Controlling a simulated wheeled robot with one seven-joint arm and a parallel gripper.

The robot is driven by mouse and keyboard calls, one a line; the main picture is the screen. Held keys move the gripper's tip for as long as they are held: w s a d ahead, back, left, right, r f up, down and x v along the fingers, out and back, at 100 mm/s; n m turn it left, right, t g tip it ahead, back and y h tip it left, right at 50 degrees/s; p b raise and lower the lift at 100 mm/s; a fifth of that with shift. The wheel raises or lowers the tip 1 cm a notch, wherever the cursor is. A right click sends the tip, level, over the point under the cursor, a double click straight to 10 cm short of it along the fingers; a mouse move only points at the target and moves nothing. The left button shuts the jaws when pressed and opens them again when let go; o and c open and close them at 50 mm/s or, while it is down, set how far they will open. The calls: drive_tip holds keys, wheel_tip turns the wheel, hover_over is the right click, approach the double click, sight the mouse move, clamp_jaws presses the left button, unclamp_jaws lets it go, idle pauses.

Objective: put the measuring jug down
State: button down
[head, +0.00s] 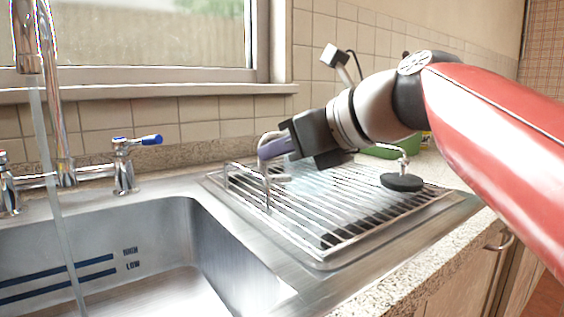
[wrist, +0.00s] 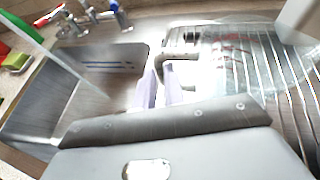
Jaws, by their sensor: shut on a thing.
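The measuring jug (head: 312,181) is clear and hard to make out in the head view, over the wire drying rack (head: 345,238) right of the sink. In the wrist view the jug (wrist: 222,66) shows as a see-through body with red markings, and its pale handle is at the fingers. My gripper (head: 268,150) is shut on the jug's handle; its lavender fingers also show in the wrist view (wrist: 160,88). I cannot tell whether the jug's base touches the rack. The gripper body hides part of the jug in the head view.
The steel sink (head: 225,255) lies left of the rack, with water running from the tap (head: 50,100). A blue-topped tap handle (head: 125,165) stands behind the sink. A black round plug (head: 402,182) lies at the rack's right. A green thing (head: 378,152) is behind my arm.

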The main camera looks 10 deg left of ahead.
drive_tip(key=shift+f, duration=0.35)
drive_tip(key=c, duration=1.5)
unclamp_jaws()
drive_tip(key=shift+d, duration=0.1)
drive_tip(key=p+v, duration=0.1)
drive_tip(key=v, duration=1.1)
drive_tip(key=shift+s, duration=0.1)
